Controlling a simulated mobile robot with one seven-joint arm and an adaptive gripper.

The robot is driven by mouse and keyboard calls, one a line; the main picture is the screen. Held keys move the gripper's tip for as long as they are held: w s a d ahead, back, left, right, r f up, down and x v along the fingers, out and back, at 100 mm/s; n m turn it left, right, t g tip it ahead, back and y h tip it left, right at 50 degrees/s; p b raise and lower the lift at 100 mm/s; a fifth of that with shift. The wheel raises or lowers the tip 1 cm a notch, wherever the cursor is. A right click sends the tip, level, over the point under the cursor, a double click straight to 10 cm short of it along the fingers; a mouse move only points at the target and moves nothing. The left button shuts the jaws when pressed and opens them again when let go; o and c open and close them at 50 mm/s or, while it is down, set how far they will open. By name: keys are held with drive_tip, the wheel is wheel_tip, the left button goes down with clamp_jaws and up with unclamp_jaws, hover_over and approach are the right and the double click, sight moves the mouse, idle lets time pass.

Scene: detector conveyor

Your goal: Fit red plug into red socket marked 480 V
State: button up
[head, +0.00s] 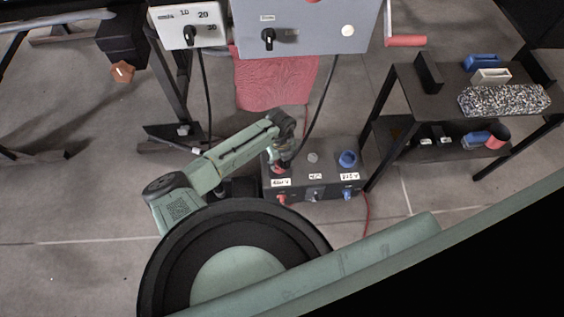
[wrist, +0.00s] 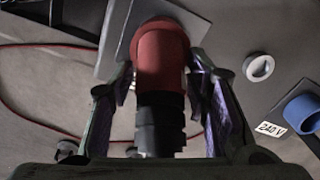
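The red plug (wrist: 160,62), with its black rear body (wrist: 160,125), stands between the two fingers of my gripper (wrist: 163,68) in the wrist view. The fingertips appear to press on both sides of its red part. In the head view, my gripper (head: 280,160) is over the left end of the dark socket box (head: 329,190), above the 480 V label (head: 281,182). The red plug (head: 277,169) shows partly there. The red socket is hidden by the plug and gripper, so I cannot tell whether the plug is inside it.
A grey socket (head: 313,157) and a blue socket (head: 347,158) by the 240 V label (wrist: 271,129) lie to the right on the box. A black cable (head: 322,105) runs down from the grey control box (head: 300,30). A dark shelf (head: 430,105) stands close on the right.

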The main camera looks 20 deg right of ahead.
clamp_jaws()
idle(0.3)
drive_tip(key=shift+r, duration=0.55)
drive_tip(key=shift+s+d+r, duration=0.1)
drive_tip(key=shift+s+r, duration=0.2)
drive_tip(key=shift+r, duration=0.35)
drive_tip(key=shift+s+d+r, duration=0.1)
drive_tip(key=shift+s+r, duration=0.2)
drive_tip(key=shift+r, duration=0.3)
drive_tip(key=s+d, duration=0.2)
drive_tip(key=s, duration=0.5)
drive_tip(key=s+d+r, duration=0.1)
drive_tip(key=s+d, duration=0.1)
drive_tip(key=s, duration=0.5)
drive_tip(key=shift+d+r, duration=0.2)
drive_tip(key=shift+d, duration=0.1)
